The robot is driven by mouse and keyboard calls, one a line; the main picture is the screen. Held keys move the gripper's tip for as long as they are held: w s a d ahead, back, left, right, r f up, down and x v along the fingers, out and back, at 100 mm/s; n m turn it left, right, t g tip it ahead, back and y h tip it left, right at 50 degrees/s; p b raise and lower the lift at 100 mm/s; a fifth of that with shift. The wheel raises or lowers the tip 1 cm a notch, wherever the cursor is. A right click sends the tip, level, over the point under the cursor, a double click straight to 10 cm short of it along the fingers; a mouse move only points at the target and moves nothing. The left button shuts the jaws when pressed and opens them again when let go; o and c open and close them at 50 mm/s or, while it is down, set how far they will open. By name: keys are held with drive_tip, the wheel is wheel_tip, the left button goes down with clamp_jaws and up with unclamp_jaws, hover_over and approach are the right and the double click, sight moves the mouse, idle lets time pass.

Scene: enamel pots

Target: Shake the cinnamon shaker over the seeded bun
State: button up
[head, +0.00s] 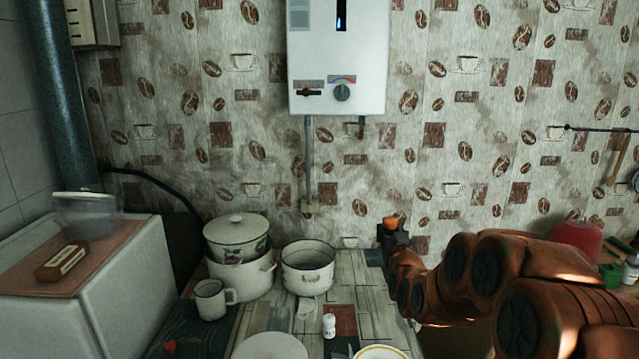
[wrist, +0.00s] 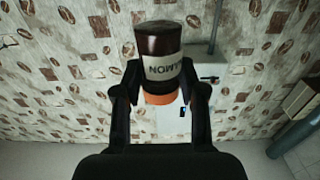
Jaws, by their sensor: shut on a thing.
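My gripper (wrist: 160,92) is shut around the cinnamon shaker (wrist: 159,40), a dark brown bottle with a pale label and an orange cap. In the wrist view the label letters read upside down, as does the room. In the head view my gripper (head: 395,243) is raised above the back right of the table, against the wall. The shaker's orange cap (head: 391,223) shows there at the top; the fingers and arm hide most of its body. I cannot make out the seeded bun in either view.
White plates (head: 270,347) and (head: 382,352) are cut off at the table's front edge of view. A small white bottle (head: 329,325) stands between them. An enamel pot (head: 308,267), stacked pots (head: 237,255) and a mug (head: 212,299) stand behind and left.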

sight(392, 222)
wheel_tip(392, 222, up, 6)
drive_tip(key=p, duration=0.3)
drive_tip(key=shift+f, duration=0.25)
drive_tip(key=shift+f, duration=0.1)
